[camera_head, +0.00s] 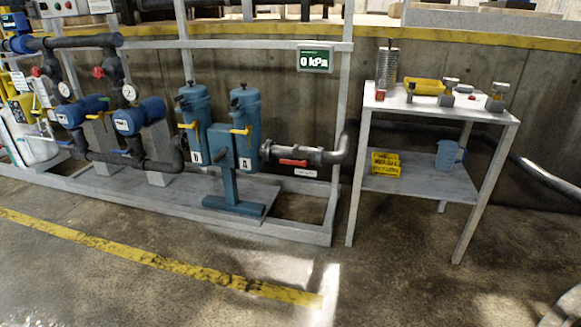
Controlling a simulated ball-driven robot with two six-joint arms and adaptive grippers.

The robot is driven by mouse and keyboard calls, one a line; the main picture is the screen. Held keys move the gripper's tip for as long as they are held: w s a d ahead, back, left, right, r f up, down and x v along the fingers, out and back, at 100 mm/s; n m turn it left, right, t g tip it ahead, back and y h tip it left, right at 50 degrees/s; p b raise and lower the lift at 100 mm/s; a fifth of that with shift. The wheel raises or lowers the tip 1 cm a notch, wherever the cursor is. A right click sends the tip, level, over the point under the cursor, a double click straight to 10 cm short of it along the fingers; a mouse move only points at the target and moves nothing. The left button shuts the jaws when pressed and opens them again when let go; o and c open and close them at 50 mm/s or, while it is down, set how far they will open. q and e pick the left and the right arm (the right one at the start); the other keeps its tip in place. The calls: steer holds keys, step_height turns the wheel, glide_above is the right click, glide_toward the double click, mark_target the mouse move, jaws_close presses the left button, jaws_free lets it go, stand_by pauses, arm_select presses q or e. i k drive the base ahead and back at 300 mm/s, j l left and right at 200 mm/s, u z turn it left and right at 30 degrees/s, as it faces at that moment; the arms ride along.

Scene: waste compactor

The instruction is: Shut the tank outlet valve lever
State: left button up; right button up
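A red lever (293,162) lies roughly along the grey horizontal pipe (325,156) to the right of the two blue filter canisters. A small white label hangs below the pipe; I cannot read it. At the far left edge stands a pale tank (32,140), partly cut off, with small fittings beside it. I cannot tell which lever is the tank outlet valve's. Neither of my grippers is in view.
Yellow levers (241,131) sit on the blue canisters (245,115). Two blue pumps (140,117) with gauges stand left of them. A display reading 0 kPa (314,58) hangs above. A grey table (420,180) with small items stands right. The floor in front is clear.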

mark_target(304, 163)
steer(key=i+z, duration=0.15)
steer(key=z, duration=0.95)
steer(key=i+j+z, duration=0.15)
steer(key=j+z, duration=0.25)
steer(key=j, duration=0.2)
steer(key=j+z, duration=0.35)
steer(key=j, duration=0.25)
steer(key=j+z, duration=0.4)
steer(key=j, duration=0.25)
steer(key=j+z, duration=0.4)
steer(key=j, duration=0.25)
steer(key=k, duration=0.05)
